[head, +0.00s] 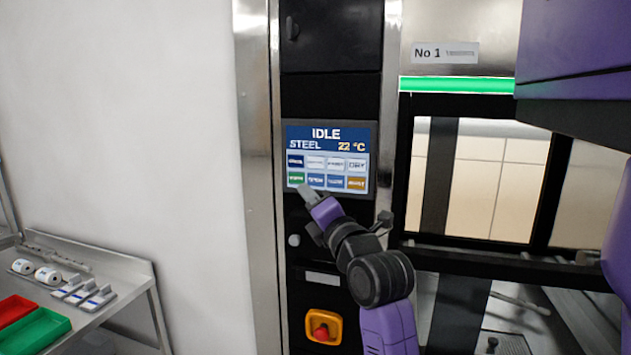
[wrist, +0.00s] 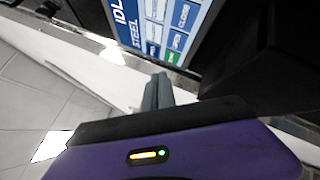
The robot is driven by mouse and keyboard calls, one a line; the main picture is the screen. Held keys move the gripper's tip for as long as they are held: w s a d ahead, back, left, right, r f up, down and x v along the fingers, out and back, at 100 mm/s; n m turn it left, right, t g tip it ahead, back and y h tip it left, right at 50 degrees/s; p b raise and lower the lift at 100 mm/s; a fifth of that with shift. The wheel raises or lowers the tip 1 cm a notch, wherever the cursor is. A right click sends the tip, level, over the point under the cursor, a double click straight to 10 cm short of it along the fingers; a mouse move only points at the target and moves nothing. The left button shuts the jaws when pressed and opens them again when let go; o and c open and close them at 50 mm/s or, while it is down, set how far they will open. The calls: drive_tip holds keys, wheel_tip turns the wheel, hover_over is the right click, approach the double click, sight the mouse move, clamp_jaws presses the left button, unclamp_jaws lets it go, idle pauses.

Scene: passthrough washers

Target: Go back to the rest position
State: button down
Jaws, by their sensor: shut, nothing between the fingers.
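My gripper (head: 306,192) is shut and empty. In the head view its fingertips are in front of the lower left part of the washer's touch screen (head: 327,135), by the green button. The screen reads IDLE, STEEL, 22 °C above two rows of coloured buttons. In the wrist view the closed fingers (wrist: 158,92) point toward the tilted screen (wrist: 165,28). I cannot tell whether the fingertips touch the panel.
A red emergency button (head: 321,331) on a yellow plate sits low on the panel. The washer's glass door (head: 480,185) is to the right, under a lit green bar (head: 457,85). A steel side table (head: 125,270) with rolls, small blue-and-white items, and red and green trays stands left.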

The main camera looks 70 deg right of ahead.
idle(0.5)
drive_tip(key=s+a+f+m+t+y, duration=0.1)
drive_tip(key=s+a+f+m+y, duration=0.1)
drive_tip(key=a+f+m, duration=0.8)
drive_tip(key=s+a+f+m+t+y, duration=0.1)
drive_tip(key=s+a+f+m+t, duration=0.1)
drive_tip(key=a+f+m, duration=0.8)
drive_tip(key=s+a+f+n+g+y, duration=0.2)
drive_tip(key=s+a+f+y, duration=0.3)
drive_tip(key=s+a, duration=0.3)
drive_tip(key=s+a+f+n+g+y, duration=0.1)
drive_tip(key=s+a+f+y, duration=0.4)
drive_tip(key=s+a, duration=0.4)
drive_tip(key=a+f, duration=0.1)
drive_tip(key=a, duration=0.3)
drive_tip(key=shift+s+f+n+g+y, duration=0.2)
drive_tip(key=shift+f+n+g+y, duration=0.1)
drive_tip(key=shift+n+g, duration=0.1)
